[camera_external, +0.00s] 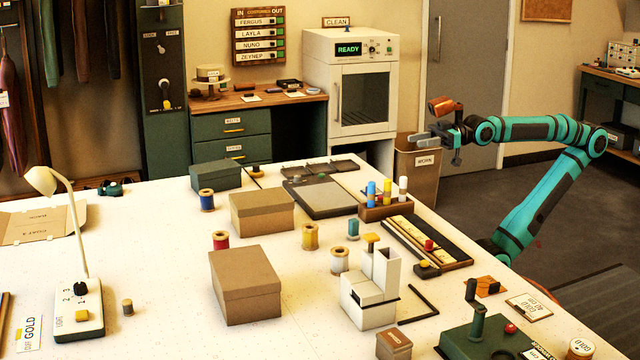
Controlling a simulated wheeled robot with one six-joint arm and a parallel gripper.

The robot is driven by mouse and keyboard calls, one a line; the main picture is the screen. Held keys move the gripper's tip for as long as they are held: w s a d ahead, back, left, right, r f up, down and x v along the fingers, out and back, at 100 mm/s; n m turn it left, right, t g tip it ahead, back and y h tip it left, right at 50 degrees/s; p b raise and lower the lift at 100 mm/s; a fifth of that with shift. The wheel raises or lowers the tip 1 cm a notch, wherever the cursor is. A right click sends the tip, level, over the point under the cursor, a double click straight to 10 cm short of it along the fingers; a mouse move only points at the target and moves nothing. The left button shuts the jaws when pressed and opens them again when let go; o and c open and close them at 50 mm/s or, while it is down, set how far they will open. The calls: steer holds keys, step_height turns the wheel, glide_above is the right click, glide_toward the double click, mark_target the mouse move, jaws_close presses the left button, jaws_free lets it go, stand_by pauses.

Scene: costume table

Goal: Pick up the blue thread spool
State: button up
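The blue thread spool (207,199) stands upright on the white table (150,260), at its far left part, just in front of a dark green box (216,175). A smaller teal spool (353,229) stands near the table's middle right. My gripper (424,137) is up in the air beyond the table's right edge, pointing left, far from the blue spool. It holds nothing that I can make out, and its finger gap is too small to read.
Cardboard boxes (262,212) stand right of the blue spool. Red (221,240), yellow (310,237) and cream (340,260) spools stand nearby. A rack of bobbins (386,208) and a white block holder (368,298) stand on the right. A lamp (62,220) rises at left.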

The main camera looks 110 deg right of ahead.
steer(key=o, duration=0.5)
steer(key=shift+o, duration=0.2)
steer(key=w+d+r+g, duration=0.1)
steer(key=w+r+g, duration=0.1)
steer(key=w+r, duration=0.35)
steer(key=w+d+r+g, duration=0.1)
steer(key=w+d+r, duration=0.1)
steer(key=w, duration=0.7)
steer(key=g, duration=1)
glide_above(207, 201)
steer(key=s+d, duration=0.2)
steer(key=s, duration=0.1)
step_height(207, 201, down, 17)
steer(key=shift+w+x, duration=0.2)
steer(key=shift+x, duration=2.8)
